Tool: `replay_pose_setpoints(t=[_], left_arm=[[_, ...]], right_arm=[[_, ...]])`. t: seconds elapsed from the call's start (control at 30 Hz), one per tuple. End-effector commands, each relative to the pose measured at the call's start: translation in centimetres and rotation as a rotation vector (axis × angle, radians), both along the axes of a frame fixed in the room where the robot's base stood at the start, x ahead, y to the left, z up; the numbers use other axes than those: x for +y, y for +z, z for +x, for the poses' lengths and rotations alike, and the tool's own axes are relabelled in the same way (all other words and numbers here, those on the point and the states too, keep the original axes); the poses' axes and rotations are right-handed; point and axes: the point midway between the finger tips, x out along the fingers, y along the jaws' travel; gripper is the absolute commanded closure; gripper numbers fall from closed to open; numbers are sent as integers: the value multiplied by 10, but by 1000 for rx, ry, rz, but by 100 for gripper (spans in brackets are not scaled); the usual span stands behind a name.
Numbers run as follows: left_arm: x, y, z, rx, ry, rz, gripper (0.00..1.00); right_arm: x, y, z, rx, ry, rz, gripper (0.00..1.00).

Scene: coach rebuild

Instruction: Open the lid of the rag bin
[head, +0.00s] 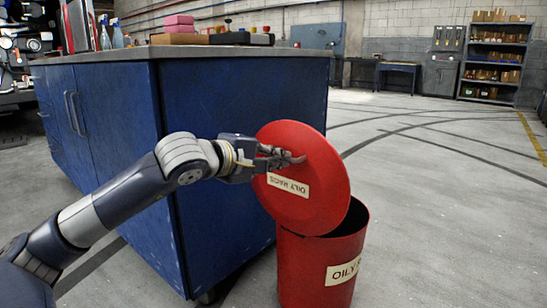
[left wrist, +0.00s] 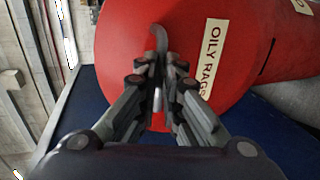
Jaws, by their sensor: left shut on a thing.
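The red rag bin (head: 325,270) stands on the floor at the right front corner of the blue cabinet. Its round red lid (head: 318,190), with an upside-down "OILY RAGS" label, is tilted up steeply, and the dark opening shows below its right side. My left gripper (head: 282,160) is at the upper face of the lid, shut on the lid's grey handle (head: 298,159). In the left wrist view, the fingers (left wrist: 158,78) close around the handle (left wrist: 159,40) in front of the red lid (left wrist: 185,45). The bin's inside is mostly hidden. My right gripper is out of view.
The blue cabinet (head: 235,130) stands close behind and left of the bin, with spray bottles (head: 117,35) and pink boxes (head: 179,22) on its top. The floor (head: 450,220) to the right is clear. Shelves (head: 494,58) stand far back.

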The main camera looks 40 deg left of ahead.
Motion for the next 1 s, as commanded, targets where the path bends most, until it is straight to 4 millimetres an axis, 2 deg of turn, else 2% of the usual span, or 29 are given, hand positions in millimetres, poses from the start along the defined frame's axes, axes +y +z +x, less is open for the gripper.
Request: replay_pose_setpoints(t=[0.03, 0.4, 0.43, 0.5, 0.53, 1.0], left_arm=[[-2, -19, 1, 42, -1, -3, 100], [-2, -19, 1, 42, -1, -3, 100], [-2, -19, 1, 42, -1, -3, 88], [-2, -19, 1, 42, -1, -3, 72], [-2, -19, 1, 42, -2, -4, 70], [-1, -18, 0, 39, -1, 0, 70]], right_arm=[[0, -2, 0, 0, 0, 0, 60], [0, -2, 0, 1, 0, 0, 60], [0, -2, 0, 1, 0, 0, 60], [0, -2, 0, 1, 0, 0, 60], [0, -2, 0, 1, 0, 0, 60], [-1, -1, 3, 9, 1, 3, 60]])
